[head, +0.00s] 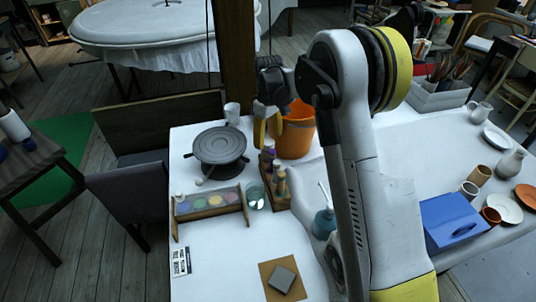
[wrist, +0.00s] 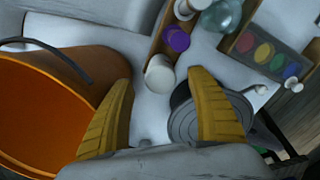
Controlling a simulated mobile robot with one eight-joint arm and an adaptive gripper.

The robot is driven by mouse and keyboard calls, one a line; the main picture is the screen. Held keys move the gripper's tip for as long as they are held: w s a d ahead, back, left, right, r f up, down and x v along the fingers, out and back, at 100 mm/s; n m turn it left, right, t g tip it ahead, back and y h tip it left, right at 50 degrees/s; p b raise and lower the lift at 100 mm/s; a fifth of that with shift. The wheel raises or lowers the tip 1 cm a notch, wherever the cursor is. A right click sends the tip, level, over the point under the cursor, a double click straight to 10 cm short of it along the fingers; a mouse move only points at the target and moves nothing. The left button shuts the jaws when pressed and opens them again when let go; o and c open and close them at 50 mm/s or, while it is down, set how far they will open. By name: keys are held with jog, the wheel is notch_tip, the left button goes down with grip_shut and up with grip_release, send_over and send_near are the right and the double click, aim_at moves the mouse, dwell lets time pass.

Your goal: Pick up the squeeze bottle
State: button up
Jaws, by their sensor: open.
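A teal squeeze bottle (head: 325,222) with a thin pale nozzle stands on the white table in the head view, just left of my arm, which may hide part of it. I cannot make it out in the wrist view. My gripper (head: 267,132) is above the far part of the table, beside the orange bucket and well beyond the bottle. In the wrist view my gripper (wrist: 162,80) shows two yellow fingers spread wide, with nothing held between them.
The orange bucket (head: 297,132) and grey turntable (head: 220,146) flank my gripper. A wooden rack (head: 281,198) holds small bottles, including a purple one (wrist: 176,40). A paint tray (head: 210,205), glass jar (head: 256,196) and blue box (head: 450,222) stand nearby.

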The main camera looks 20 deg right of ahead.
aim_at(268, 150)
notch_tip(268, 150, down, 6)
jog(key=shift+f+b, duration=0.25)
jog(key=shift+b, duration=1)
jog(key=shift+r, duration=0.1)
jog(key=c, duration=0.8)
